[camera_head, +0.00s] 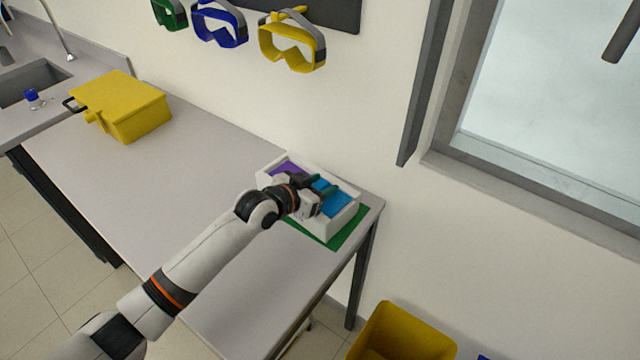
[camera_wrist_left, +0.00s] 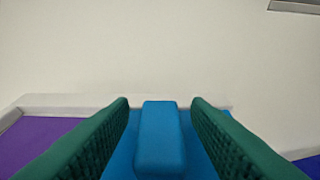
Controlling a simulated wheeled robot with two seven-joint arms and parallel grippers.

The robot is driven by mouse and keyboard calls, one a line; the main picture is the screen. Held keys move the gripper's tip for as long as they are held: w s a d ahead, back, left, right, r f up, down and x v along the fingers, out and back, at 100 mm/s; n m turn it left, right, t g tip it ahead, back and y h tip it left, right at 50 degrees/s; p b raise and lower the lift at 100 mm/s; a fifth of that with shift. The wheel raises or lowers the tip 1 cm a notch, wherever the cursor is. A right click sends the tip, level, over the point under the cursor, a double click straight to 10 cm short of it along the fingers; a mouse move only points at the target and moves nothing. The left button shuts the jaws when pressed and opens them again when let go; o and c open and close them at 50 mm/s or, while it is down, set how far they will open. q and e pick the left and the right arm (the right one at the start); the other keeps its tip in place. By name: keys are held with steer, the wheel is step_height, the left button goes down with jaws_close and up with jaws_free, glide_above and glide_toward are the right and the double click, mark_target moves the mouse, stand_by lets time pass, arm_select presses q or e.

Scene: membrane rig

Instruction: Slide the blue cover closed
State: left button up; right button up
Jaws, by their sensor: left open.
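The blue cover (camera_head: 336,199) lies in a white box (camera_head: 349,214) near the right end of the table. In the left wrist view the cover has a raised blue handle (camera_wrist_left: 158,138). My left gripper (camera_head: 322,187) is over the box, with its green fingers (camera_wrist_left: 160,130) open on either side of the handle. Gaps show between the handle and both fingers. A purple area (camera_head: 285,169) shows in the box to the left of the cover. My left wrist hides part of the box. My right gripper is not in view.
The box stands on a green mat (camera_head: 318,237) by the table's right edge. A yellow case (camera_head: 120,105) stands at the table's far left. Goggles (camera_head: 292,42) hang on the wall behind. A yellow bin (camera_head: 402,335) is on the floor. The middle of the table (camera_head: 170,190) is clear.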

arm_select(q)
jaws_close()
steer(key=shift+w+a+f+b, duration=0.1)
steer(key=shift+w+a+b, duration=0.15)
steer(key=shift+a+b, duration=0.1)
steer(key=w+a+b, duration=0.6)
steer(key=b, duration=0.1)
steer(key=shift+a+f+b, duration=0.2)
steer(key=shift+a+b, duration=0.1)
steer(key=shift+w+a+r+b, duration=0.25)
steer(key=shift+w+a+b, duration=0.15)
steer(key=shift+w+a, duration=0.1)
jaws_free()
